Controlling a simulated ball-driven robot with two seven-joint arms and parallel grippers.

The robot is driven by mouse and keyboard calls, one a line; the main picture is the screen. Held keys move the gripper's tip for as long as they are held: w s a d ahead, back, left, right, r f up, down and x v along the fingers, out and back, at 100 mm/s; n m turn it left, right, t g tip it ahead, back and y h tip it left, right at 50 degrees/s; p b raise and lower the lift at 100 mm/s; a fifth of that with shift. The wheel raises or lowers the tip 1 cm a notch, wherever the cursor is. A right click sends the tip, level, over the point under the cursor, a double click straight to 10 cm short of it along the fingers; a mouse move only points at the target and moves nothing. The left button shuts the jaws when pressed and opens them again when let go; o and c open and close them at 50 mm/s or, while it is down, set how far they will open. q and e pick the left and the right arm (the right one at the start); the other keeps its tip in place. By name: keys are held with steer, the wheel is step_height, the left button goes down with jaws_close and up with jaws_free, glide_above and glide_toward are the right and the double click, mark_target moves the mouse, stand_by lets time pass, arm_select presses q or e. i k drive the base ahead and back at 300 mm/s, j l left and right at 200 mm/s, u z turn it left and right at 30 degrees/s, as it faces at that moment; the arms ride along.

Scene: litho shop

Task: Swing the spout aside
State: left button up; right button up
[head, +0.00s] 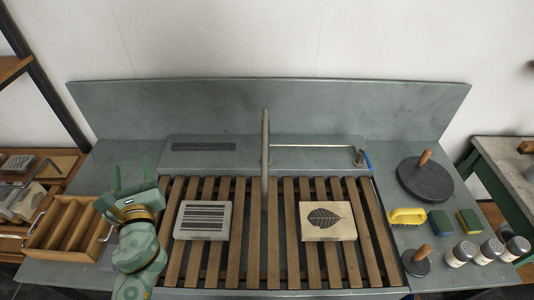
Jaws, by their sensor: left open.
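My right gripper is not in view.
Two printing stones, one striped (203,220) and one with a leaf (328,221), lie on wooden slats. A wooden caddy (66,226) is left; round dark levigators (425,180), a yellow brush (407,216), sponges and shakers are right.

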mark_target(265, 171)
steer(key=k+l, duration=0.25)
steer(key=k, duration=0.15)
steer(key=k+l, duration=0.25)
steer(key=k, duration=0.2)
